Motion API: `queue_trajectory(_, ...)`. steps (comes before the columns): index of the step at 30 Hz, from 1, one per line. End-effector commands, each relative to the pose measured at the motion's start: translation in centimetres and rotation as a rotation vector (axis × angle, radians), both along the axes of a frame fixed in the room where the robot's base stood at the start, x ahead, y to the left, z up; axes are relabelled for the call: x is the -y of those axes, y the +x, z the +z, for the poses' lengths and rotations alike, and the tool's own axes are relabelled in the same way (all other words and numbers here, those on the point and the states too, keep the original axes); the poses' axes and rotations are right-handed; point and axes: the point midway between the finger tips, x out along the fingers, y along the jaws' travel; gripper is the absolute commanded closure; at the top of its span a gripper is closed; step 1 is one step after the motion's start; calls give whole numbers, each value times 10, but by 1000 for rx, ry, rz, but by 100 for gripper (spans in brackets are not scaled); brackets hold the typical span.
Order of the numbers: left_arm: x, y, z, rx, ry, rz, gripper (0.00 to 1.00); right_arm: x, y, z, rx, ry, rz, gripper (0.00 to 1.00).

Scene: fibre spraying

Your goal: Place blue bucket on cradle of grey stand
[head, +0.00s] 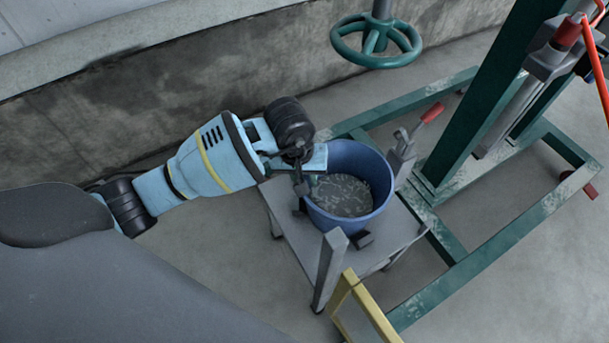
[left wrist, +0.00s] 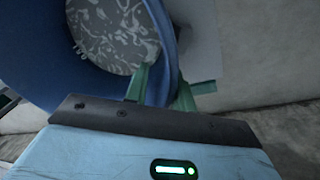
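The blue bucket (head: 374,168) is upright on the grey stand (head: 307,243), among its short upright posts, with a mottled grey filling inside. Its underside is hidden, so I cannot see exactly how it sits on the cradle. My left gripper (head: 306,184) is at the bucket's left rim. In the left wrist view, the green fingers of the gripper (left wrist: 163,90) straddle the wall of the bucket (left wrist: 35,50), one inside and one outside. The wall fills the gap between them, so the gripper looks shut on it. My right gripper is not in view.
A green steel frame (head: 455,277) with a red-handled clamp (head: 432,113) stands close on the right. A green handwheel (head: 376,42) is above, by the concrete wall (head: 200,85). A yellow frame (head: 362,305) stands in front. Bare floor (head: 240,265) lies left of the stand.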

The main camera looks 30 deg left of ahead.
Motion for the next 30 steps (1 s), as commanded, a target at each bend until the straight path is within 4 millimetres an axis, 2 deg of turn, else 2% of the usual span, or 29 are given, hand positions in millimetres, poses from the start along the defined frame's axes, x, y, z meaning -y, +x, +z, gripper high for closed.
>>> queue_trajectory(12, -7, -9, 79, 7, 2, -1, 75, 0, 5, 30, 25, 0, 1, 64)
queue_trajectory(16, -9, -12, 99, 6, 0, -1, 75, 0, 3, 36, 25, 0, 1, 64)
queue_trajectory(22, -10, -15, 115, 3, 1, -1, 75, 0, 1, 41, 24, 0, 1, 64)
queue_trajectory(30, -10, -15, 117, 1, 0, -1, 75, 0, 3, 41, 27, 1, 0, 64)
